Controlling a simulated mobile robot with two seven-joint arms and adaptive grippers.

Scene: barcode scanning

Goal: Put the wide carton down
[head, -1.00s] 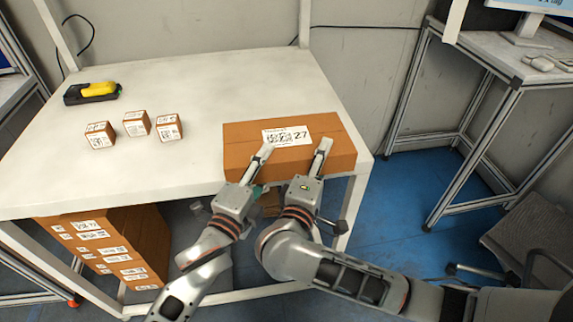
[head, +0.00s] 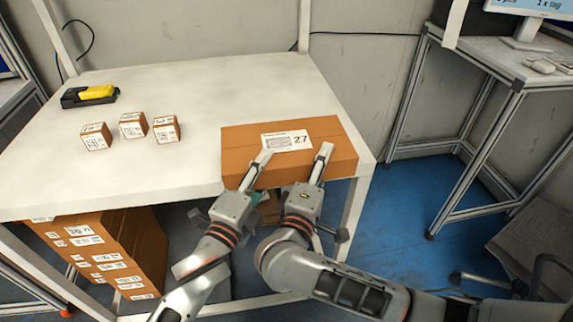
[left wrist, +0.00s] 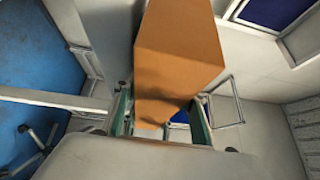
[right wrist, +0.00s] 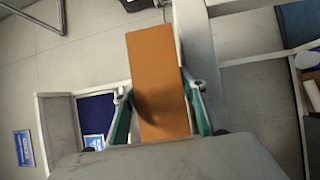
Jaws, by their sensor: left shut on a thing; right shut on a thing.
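The wide carton (head: 290,158) is a brown box with a white label marked 27, at the right front of the white table (head: 170,172). Its near side overlaps the table's front edge in the head view; I cannot tell whether it rests or hangs just above. My left gripper (head: 257,166) is shut on the carton's near side, left of its middle. My right gripper (head: 321,163) is shut on it further right. The carton shows between the fingers in the left wrist view (left wrist: 178,60) and the right wrist view (right wrist: 158,75). Its underside is hidden in the head view.
Several small labelled boxes (head: 133,125) stand left of the carton. A black and yellow scanner (head: 90,95) lies at the back left. A large labelled box (head: 105,250) is under the table.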

